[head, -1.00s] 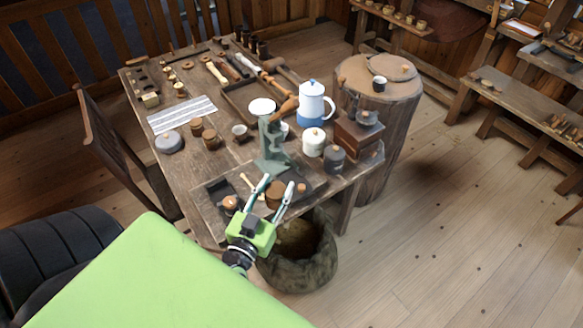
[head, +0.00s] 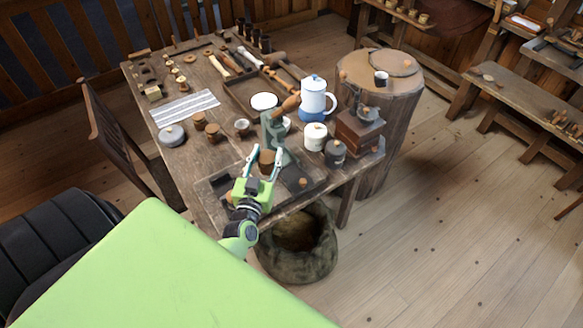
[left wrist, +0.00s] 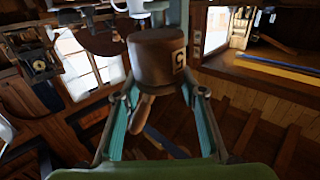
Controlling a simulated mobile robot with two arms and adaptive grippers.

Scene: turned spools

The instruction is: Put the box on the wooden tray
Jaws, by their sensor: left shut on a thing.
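A round brown box (head: 266,163) with a small pale label is between the fingertips of my left gripper (head: 265,156), which is shut on it. In the left wrist view the box (left wrist: 157,58) sits between the teal fingers (left wrist: 160,92), its label on the right side. In the head view it shows over the front part of the table; whether it touches anything below is hard to tell. A dark wooden tray (head: 232,104) with a low rim lies mid-table behind it, with tools in and around it. My right gripper is not in view.
A green stand (head: 273,128) is close behind the box. A blue-and-white pot (head: 313,97), a white canister (head: 314,137), a dark canister (head: 335,153) and a wooden grinder (head: 358,132) stand to the right. A cloth sack (head: 298,255) is below the table's front edge.

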